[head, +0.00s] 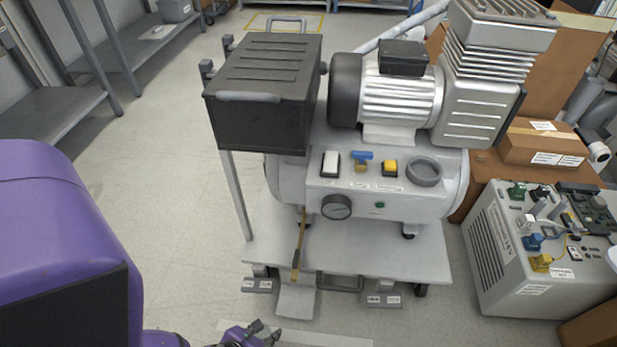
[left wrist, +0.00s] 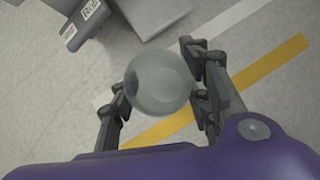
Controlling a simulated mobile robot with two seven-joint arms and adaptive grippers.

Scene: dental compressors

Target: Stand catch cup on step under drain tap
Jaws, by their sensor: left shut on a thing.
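My left gripper (head: 255,335) is at the bottom edge of the head view, in front of the compressor cart. In the left wrist view my left gripper (left wrist: 160,90) is shut on a round, translucent grey-green cup (left wrist: 160,80), seen from above. I cannot make out the cup in the head view. A light grey step (head: 296,303) projects from the cart's front, beyond the gripper. A grey plate edge, probably this step, shows in the left wrist view (left wrist: 155,12), apart from the cup. A thin brownish-yellow piece (head: 300,238), possibly the drain line, hangs above the step. My right gripper is not in view.
The compressor tank (head: 390,198) with its gauge (head: 336,207) sits on a grey cart (head: 400,262). Labelled grey pedals (head: 258,285) (head: 384,300) flank the step. A grey unit (head: 530,270) stands at right. The floor at left is clear.

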